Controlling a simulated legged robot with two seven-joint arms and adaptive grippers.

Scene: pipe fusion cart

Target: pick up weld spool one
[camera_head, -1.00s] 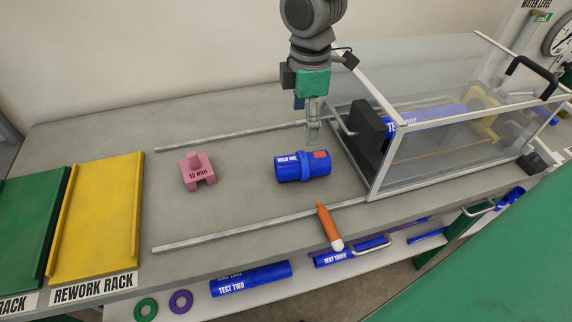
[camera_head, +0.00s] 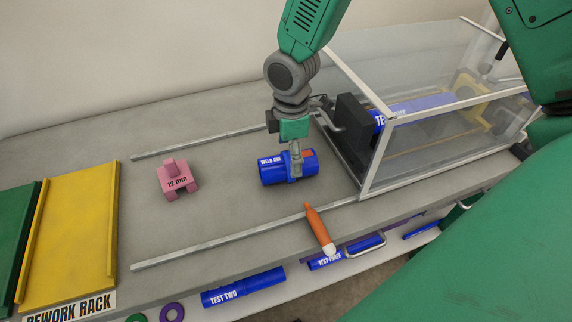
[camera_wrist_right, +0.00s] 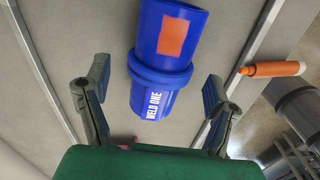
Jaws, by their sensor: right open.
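Weld spool one is a blue cylinder (camera_head: 275,169) with a collar around its middle, a "WELD ONE" label and an orange patch. It lies on the grey bench between two metal rails, left of the clear box. My right gripper (camera_head: 296,168) points down over the spool's middle in the head view. In the right wrist view the spool (camera_wrist_right: 168,35) lies between the two spread fingers of my right gripper (camera_wrist_right: 155,100), with a gap on each side. The right gripper is open and empty. My left gripper is not in view.
A pink "12 mm" block (camera_head: 176,180) stands to the left, and a yellow rework rack (camera_head: 75,235) is farther left. An orange marker (camera_head: 319,229) lies at the front rail. The clear box (camera_head: 430,150) stands close on the right. Blue spools (camera_head: 243,287) lie on the lower shelf.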

